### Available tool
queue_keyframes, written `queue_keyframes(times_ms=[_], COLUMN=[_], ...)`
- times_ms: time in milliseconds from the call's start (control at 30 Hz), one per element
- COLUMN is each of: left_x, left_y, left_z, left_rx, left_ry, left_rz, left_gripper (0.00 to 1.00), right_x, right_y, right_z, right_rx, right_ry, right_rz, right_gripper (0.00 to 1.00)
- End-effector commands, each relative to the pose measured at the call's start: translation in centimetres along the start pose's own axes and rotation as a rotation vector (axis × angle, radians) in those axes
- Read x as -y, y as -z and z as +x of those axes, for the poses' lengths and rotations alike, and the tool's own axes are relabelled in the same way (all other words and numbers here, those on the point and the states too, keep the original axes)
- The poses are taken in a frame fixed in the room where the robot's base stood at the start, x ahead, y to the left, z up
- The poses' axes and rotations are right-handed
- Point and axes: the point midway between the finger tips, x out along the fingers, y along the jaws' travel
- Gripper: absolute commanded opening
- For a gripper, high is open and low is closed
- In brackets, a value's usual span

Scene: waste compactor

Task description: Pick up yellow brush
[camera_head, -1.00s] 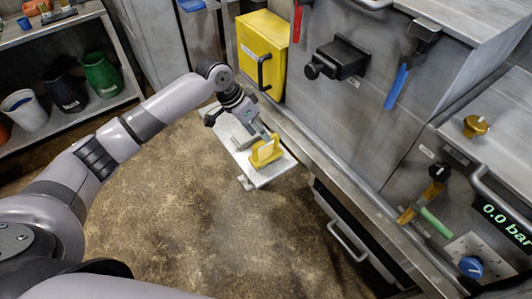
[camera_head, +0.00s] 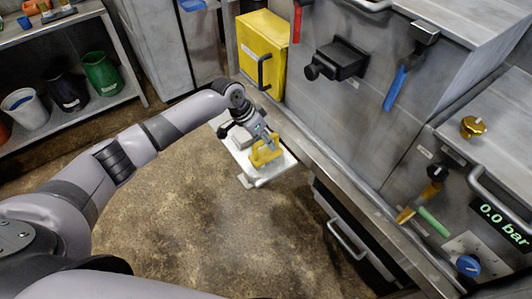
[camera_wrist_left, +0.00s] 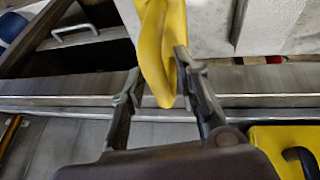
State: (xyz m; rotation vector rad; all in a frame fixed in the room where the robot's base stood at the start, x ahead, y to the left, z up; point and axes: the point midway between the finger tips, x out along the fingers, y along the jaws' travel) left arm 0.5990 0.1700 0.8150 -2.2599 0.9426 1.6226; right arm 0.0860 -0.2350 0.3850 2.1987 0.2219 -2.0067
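The yellow brush (camera_head: 264,154) stands on a small white shelf (camera_head: 266,177) beside the machine. My left gripper (camera_head: 265,139) is at the brush, above its upper part. In the left wrist view the brush's yellow handle (camera_wrist_left: 158,45) reaches between the two fingers of my left gripper (camera_wrist_left: 160,80). The right-hand finger is close against the handle; I cannot tell if it touches. A clear gap shows between the handle and the left-hand finger, so the gripper is open. My right gripper is not in view.
A grey block (camera_head: 241,137) sits on the shelf behind the brush. The machine's metal ledge (camera_head: 310,150) runs close along the right. A yellow box (camera_head: 262,52) with a black handle is behind. The brown floor (camera_head: 180,220) in front is clear.

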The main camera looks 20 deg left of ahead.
Motion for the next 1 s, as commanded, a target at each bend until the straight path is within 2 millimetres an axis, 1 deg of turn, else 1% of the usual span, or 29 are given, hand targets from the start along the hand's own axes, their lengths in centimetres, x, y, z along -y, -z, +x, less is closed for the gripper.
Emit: queue_keyframes(times_ms=[33, 400, 1000], left_x=[0.01, 0.01, 0.02], left_y=[0.0, 0.01, 0.07], left_z=[-0.02, -0.04, -0.08], left_rx=[0.0, 0.0, -0.002], left_ry=[0.0, 0.0, 0.0], left_rz=[0.0, 0.0, 0.0], left_gripper=[0.24, 0.0, 0.0], right_x=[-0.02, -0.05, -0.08], right_y=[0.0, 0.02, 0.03], right_z=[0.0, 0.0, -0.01], right_rx=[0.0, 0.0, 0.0], right_ry=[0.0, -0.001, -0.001], right_rz=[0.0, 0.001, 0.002], right_gripper=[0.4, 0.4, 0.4])
